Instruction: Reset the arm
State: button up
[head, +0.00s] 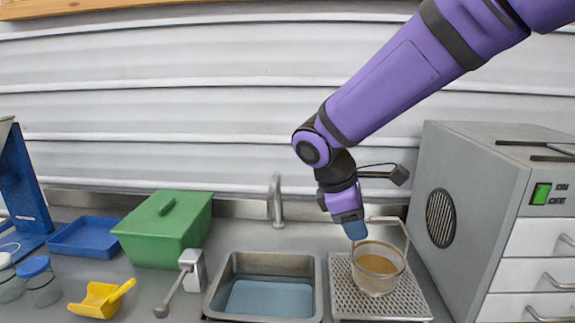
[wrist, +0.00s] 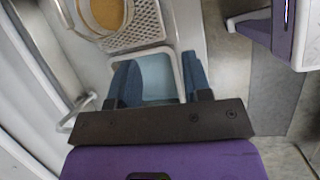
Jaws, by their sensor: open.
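My arm reaches in from the upper right, and my gripper (head: 355,230) hangs with its blue fingers pointing down. In the wrist view the two blue fingers (wrist: 158,80) stand well apart with nothing held between them. In the head view the fingertips appear just above the left rim of a clear round vessel (head: 376,285) with tan contents. I cannot tell whether they touch it. The vessel also shows at the top of the wrist view (wrist: 103,14), beyond the fingers. It stands on a perforated metal tray (head: 345,300).
A sink (head: 214,290) with a tap (head: 276,200) lies left of the tray. A grey cabinet (head: 470,190) stands close on the right. Further left are a green lidded box (head: 165,235), a yellow scoop (head: 98,300), a blue tray (head: 85,238) and blue-lidded jars (head: 42,285).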

jog(key=s+d+r+m+t+y, duration=0.2)
jog(key=s+d+r+m, duration=0.2)
jog(key=s+d+m, duration=0.4)
jog(key=s+d+r+m+t+y, duration=0.2)
jog(key=s+d+r+m+y, duration=0.1)
jog(key=s+d+r+m, duration=0.2)
jog(key=s+d+m, duration=0.2)
jog(key=s+d, duration=0.2)
jog(key=s, duration=0.1)
jog(key=shift+s+d+r+m+t, duration=0.3)
jog(key=shift+m, duration=0.1)
